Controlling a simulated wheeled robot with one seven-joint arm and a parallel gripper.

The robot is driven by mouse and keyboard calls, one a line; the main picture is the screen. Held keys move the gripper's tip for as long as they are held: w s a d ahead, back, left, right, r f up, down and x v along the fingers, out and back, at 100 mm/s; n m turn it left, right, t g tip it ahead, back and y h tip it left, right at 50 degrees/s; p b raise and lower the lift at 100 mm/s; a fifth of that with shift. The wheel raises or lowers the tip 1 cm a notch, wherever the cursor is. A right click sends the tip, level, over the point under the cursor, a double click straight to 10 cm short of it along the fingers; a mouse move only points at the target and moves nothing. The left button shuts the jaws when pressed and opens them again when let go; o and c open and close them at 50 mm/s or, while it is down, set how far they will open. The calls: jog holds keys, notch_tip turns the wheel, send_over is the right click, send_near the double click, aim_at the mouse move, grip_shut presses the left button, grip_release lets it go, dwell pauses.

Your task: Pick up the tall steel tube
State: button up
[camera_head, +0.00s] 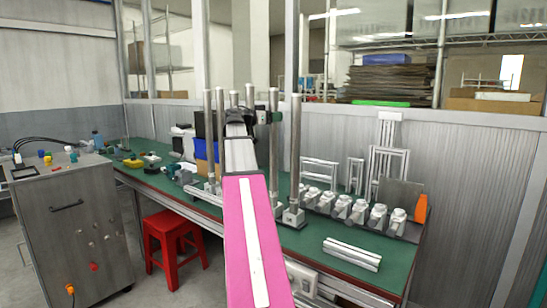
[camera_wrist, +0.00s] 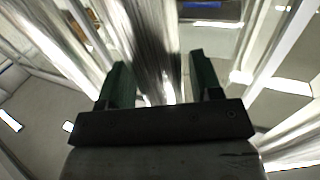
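Several upright steel tubes stand on the green bench. The tallest-looking one (camera_head: 296,150) is at the right of the group, with another steel tube (camera_head: 273,165) just left of it.
More steel tubes (camera_head: 220,130) stand to the left. White-grey fittings (camera_head: 358,211) line the bench on the right, near aluminium frames (camera_head: 388,165). A metal profile (camera_head: 351,254) lies on the front bench edge. A red stool (camera_head: 174,238) and steel cabinet (camera_head: 70,235) stand left.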

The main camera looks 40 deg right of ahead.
grip_shut()
jog(key=shift+r, duration=0.1)
